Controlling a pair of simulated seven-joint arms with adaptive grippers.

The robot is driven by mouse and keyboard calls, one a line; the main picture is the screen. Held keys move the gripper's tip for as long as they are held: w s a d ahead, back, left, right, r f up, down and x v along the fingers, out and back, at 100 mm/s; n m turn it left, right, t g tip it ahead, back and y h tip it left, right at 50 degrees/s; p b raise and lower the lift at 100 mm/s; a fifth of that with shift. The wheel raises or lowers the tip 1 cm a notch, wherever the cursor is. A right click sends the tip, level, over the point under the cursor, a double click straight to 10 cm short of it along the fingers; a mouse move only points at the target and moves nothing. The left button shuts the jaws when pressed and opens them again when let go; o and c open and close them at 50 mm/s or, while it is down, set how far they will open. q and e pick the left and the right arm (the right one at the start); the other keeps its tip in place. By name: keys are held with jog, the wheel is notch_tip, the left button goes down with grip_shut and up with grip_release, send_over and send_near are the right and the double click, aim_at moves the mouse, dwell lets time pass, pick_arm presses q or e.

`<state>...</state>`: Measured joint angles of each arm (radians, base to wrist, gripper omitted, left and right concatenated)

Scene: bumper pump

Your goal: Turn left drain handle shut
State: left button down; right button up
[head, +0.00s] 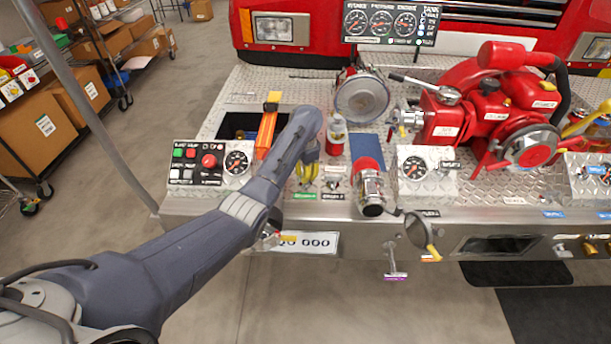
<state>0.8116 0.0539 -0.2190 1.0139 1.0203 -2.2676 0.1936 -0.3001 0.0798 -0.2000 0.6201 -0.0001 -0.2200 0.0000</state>
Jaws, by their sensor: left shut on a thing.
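My left arm reaches in from the lower left and its wrist bends down over the bumper deck. My left gripper (308,166) is small and partly hidden under the wrist. It is shut on a yellow handle (298,190) beside a green label at the deck's front edge. The exact contact is too small to see, and the handle's angle cannot be told. A silver fitting with an orange lever (287,237) shows under my forearm, partly hidden, next to the number plate (312,242). My right gripper is out of view.
A control box (196,163) with gauge stands left of the wrist. A red pump (490,105) fills the right. A purple T-handle (396,275) hangs below the bumper.

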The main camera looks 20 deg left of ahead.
pick_arm(q)
jog(key=m, duration=0.5)
jog(key=shift+m, duration=0.7)
jog(key=c, duration=1.5)
grip_release()
jog(key=shift+r, duration=0.1)
notch_tip(320, 180, up, 8)
jog(key=shift+d+r, duration=0.1)
jog(key=shift+r, duration=0.15)
jog(key=shift+w+r, duration=0.1)
jog(key=shift+r, duration=1.45)
